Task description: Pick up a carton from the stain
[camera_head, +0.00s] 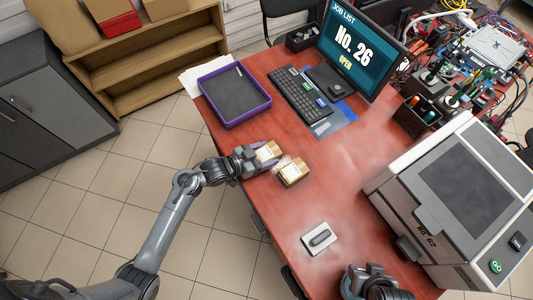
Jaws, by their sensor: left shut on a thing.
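My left gripper (256,160) is over the desk's left edge and shut on a small tan carton (268,153) with a pale label. A second, similar carton (293,172) lies on the desk just to the right of the held one. A pale smudge shows around the second carton and on the red desktop near it. I cannot tell whether the held carton touches the desk. My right gripper (378,290) is at the bottom edge, partly cut off, and its fingers cannot be made out.
A purple-rimmed tray (265,106) sits behind the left gripper. A keyboard (301,101), a monitor (360,47) and a dark pen holder (418,112) stand further back. A large grey machine (462,195) fills the right side. A white pad with a grey piece (319,239) lies in front.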

